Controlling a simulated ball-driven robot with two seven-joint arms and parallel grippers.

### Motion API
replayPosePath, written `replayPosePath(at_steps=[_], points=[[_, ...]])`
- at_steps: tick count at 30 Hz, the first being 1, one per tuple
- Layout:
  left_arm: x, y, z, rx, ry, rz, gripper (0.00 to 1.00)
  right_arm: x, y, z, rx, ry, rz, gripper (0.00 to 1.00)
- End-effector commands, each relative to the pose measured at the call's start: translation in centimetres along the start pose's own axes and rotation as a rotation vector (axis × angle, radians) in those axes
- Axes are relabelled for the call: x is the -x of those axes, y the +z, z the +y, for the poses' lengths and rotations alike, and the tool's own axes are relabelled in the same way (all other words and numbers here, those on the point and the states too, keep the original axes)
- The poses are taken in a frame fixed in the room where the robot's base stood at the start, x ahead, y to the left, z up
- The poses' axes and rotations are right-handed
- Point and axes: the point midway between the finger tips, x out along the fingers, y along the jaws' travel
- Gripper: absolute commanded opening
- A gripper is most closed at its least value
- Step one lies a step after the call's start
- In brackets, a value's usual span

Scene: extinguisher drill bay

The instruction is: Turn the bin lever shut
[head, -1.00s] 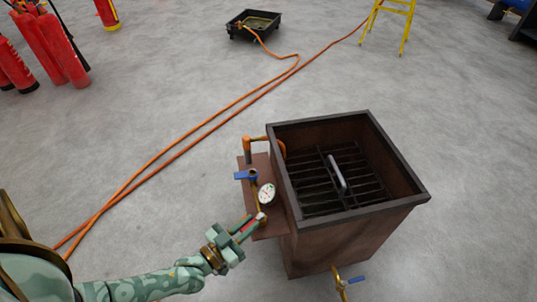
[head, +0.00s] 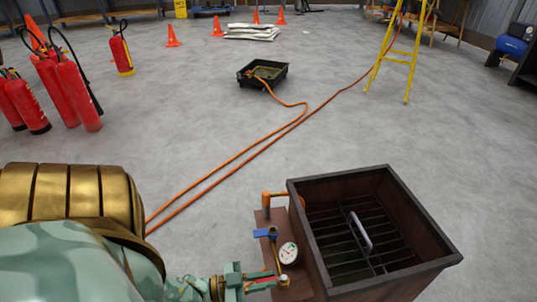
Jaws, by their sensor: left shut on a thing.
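The dark brown metal bin (head: 375,235) stands at the lower right, with a grate and a grey handle inside. On its left side is a panel with a blue lever (head: 265,234), a round gauge (head: 288,253) and, below it, a brass valve with a red lever (head: 262,284). My left gripper (head: 266,283) is at this valve, shut on the red lever, which points left from the valve. Its fingers hide part of the lever. My right gripper is out of view.
Red extinguishers (head: 70,90) stand at the left. A yellow stepladder (head: 395,55) stands at the back right.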

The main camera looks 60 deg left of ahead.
Motion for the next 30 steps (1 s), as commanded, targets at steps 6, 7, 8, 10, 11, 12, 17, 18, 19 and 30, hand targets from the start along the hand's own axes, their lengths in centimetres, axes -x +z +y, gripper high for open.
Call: replayPosePath(at_steps=[6,7,8,10,11,12,17,18,19,30], points=[[0.20,0.20,-0.05,-0.003,0.005,-0.008,0.00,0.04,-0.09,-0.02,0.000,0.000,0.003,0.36],[0.20,0.20,-0.05,-0.003,0.005,-0.008,0.00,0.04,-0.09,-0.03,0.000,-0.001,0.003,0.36],[0.20,0.20,-0.05,-0.003,0.005,-0.008,0.00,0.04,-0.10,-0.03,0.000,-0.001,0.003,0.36],[0.20,0.20,-0.06,-0.003,0.005,-0.008,0.00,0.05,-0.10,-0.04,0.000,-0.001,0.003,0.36],[0.19,0.20,-0.06,-0.003,0.005,-0.008,0.00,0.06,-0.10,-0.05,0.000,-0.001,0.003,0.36],[0.19,0.20,-0.06,-0.003,0.005,-0.008,0.20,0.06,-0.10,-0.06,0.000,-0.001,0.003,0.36],[0.13,0.13,-0.06,-0.002,0.004,-0.006,0.36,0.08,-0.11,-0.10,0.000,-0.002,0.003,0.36],[0.11,0.11,-0.06,-0.002,0.004,-0.005,0.36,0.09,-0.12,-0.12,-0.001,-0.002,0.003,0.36],[0.10,0.10,-0.06,-0.002,0.004,-0.004,0.36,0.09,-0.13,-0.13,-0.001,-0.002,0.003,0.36],[0.60,-0.01,-0.06,-0.001,0.003,-0.002,0.36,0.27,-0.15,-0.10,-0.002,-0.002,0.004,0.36]])
